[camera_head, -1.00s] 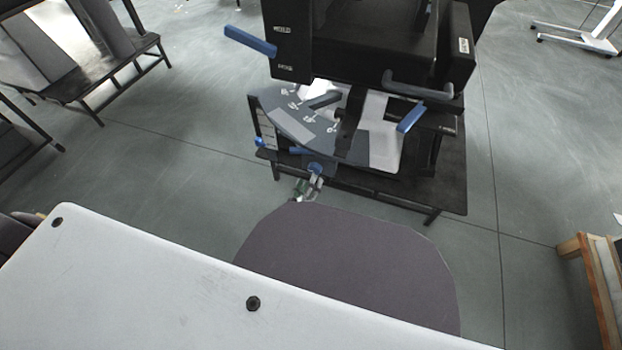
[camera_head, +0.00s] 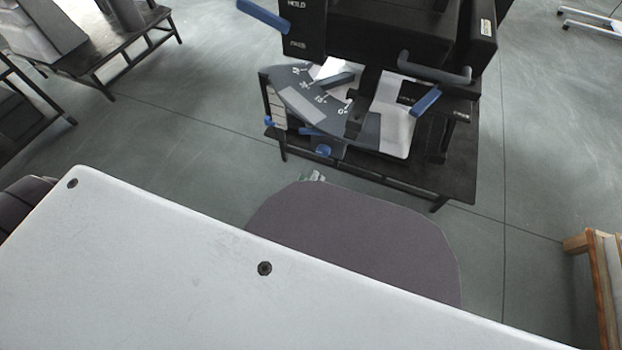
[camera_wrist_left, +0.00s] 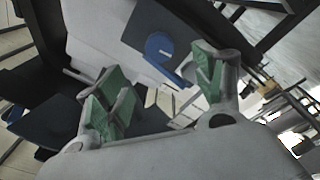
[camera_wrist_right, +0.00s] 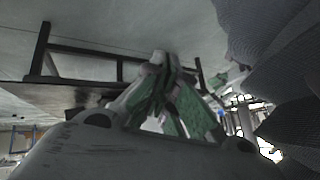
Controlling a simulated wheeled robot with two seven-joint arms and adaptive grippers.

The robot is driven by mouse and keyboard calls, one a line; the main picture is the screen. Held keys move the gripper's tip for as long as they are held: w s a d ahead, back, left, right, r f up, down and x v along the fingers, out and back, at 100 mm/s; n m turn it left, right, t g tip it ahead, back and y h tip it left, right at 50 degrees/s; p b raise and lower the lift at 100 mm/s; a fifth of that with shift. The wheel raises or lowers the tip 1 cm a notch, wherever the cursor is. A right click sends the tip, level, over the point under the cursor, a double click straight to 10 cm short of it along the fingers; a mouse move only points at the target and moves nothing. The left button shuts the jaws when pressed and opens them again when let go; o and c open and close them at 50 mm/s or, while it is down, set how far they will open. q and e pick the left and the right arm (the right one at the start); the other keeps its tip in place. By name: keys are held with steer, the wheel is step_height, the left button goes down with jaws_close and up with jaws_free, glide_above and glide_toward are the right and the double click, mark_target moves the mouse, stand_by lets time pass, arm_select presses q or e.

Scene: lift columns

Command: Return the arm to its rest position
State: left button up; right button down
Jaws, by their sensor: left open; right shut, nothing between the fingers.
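Only a small green and grey tip of my left gripper (camera_head: 312,176) shows in the head view, just above the dark rounded shape at the lower middle. The rest of it is hidden. In the left wrist view my left gripper (camera_wrist_left: 163,92) has its green-padded fingers wide apart with nothing between them. A blue round knob (camera_wrist_left: 158,47) on a dark panel shows beyond the fingers. My right gripper is out of the head view. In the right wrist view its fingers (camera_wrist_right: 165,85) are together and empty.
A black machine (camera_head: 395,35) with blue levers and a grey angle scale (camera_head: 310,98) stands on a black stand (camera_head: 455,165) ahead. A dark bench (camera_head: 115,45) is at upper left, a wooden-framed piece (camera_head: 600,270) at right. Grey floor (camera_head: 190,135) lies open between them.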

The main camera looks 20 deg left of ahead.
stand_by(0.6)
arm_select(q)
steer(key=s+a+r+m+g, duration=0.2)
steer(key=s+r+m+g, duration=0.3)
steer(key=s+r+g, duration=0.2)
steer(key=s+a+r+m+g, duration=0.2)
steer(key=s+r+m+g, duration=0.4)
steer(key=s+r+g, duration=0.2)
steer(key=s+r+p, duration=0.1)
steer(key=s, duration=0.1)
steer(key=shift+s+m+g, duration=0.3)
steer(key=shift+s, duration=0.05)
arm_select(e)
steer(key=d+r+g+h, duration=0.3)
steer(key=d+r+h, duration=0.1)
steer(key=d+r, duration=0.6)
steer(key=shift+s+r, duration=0.15)
steer(key=shift+r, duration=0.05)
arm_select(q)
steer(key=shift+w+d+f+p, duration=0.1)
steer(key=shift+w+f+p, duration=0.1)
steer(key=shift+p, duration=0.35)
arm_select(e)
steer(key=shift+w+a+f, duration=0.1)
steer(key=shift+w+f, duration=0.1)
steer(key=shift+f, duration=0.05)
